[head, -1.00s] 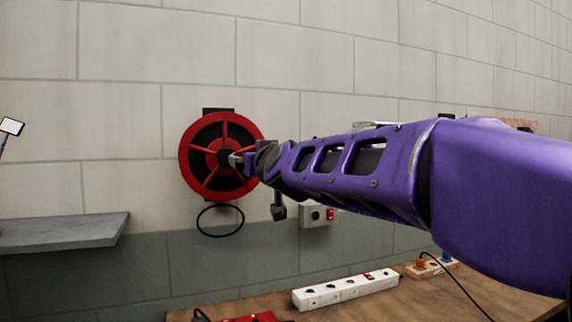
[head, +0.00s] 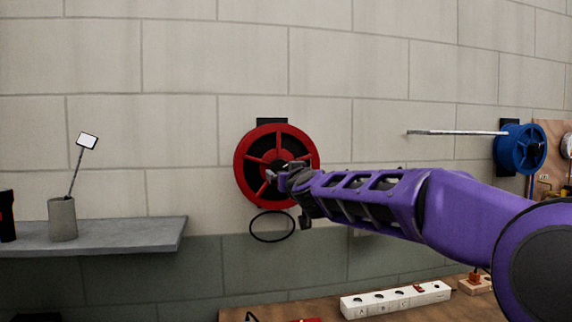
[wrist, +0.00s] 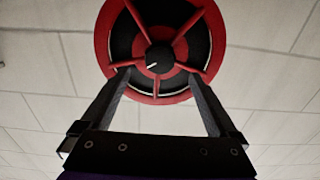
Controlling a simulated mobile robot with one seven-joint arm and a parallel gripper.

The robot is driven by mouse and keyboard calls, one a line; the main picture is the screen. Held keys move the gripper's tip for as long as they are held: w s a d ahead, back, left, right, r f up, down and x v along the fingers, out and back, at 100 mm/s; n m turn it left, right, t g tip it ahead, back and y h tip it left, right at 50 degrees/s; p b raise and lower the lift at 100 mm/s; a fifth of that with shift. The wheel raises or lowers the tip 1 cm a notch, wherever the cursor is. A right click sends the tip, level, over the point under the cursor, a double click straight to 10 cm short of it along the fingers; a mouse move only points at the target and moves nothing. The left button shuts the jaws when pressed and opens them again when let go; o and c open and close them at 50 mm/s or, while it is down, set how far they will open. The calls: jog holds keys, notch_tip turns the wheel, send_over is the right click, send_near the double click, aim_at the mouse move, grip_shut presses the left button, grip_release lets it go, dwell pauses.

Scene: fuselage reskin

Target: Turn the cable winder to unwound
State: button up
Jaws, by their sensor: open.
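The cable winder is a red wheel with several spokes (head: 246,165) over a black drum, mounted on the block wall. A black cable loop (head: 271,239) hangs below it. My gripper (head: 274,179) is in front of the winder, near its hub. In the wrist view the red wheel (wrist: 110,52) fills the top middle, with the dark hub (wrist: 159,57) and a small white mark on it. My gripper's two fingers (wrist: 158,80) are apart, overlapping the wheel's lower part, with nothing held between them. I cannot tell whether they touch it.
A blue reel (head: 519,142) is mounted on the wall at the right, with a thin grey bar (head: 455,132) to its left. A grey shelf (head: 110,236) at the left bears a cup (head: 62,220). A white power strip (head: 396,299) lies on the wooden bench below.

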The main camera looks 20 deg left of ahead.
aim_at(281, 169)
jog(key=p+x, duration=0.2)
jog(key=x, duration=0.5)
jog(key=shift+p, duration=0.35)
jog(key=shift+c, duration=0.2)
jog(key=c, duration=1.3)
jog(key=shift+c, duration=0.2)
